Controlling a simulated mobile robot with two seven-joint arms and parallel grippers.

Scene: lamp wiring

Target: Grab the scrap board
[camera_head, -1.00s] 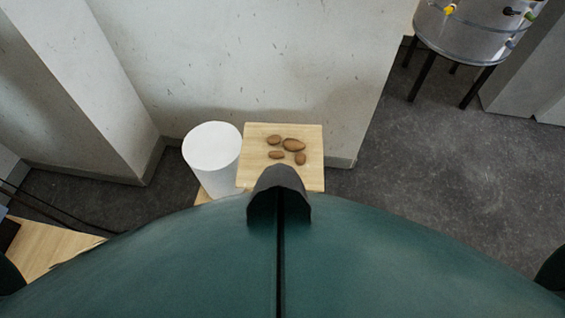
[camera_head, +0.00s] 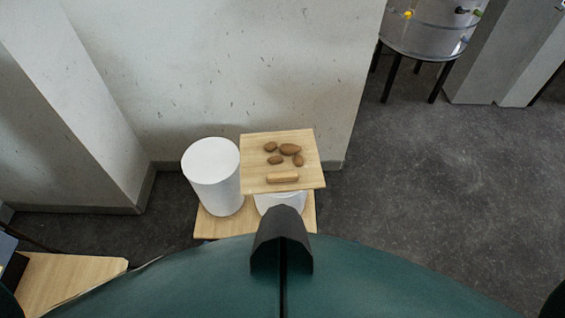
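A light wooden board (camera_head: 255,165) lies flat on top of a white round thing (camera_head: 280,201) above a low wooden table. Several brown, nut-like pieces (camera_head: 290,149) and a small wooden block (camera_head: 282,177) sit on the board. I cannot tell for sure whether this is the scrap board. Neither of my grippers shows; only dark parts of my own body are in view along the bottom.
A white cylinder (camera_head: 212,178) stands left of the board on the low table (camera_head: 212,223). A concrete wall is behind. Another wooden surface (camera_head: 75,275) is at the lower left. A metal drum on a black stand (camera_head: 420,38) is at the upper right. The right floor is clear.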

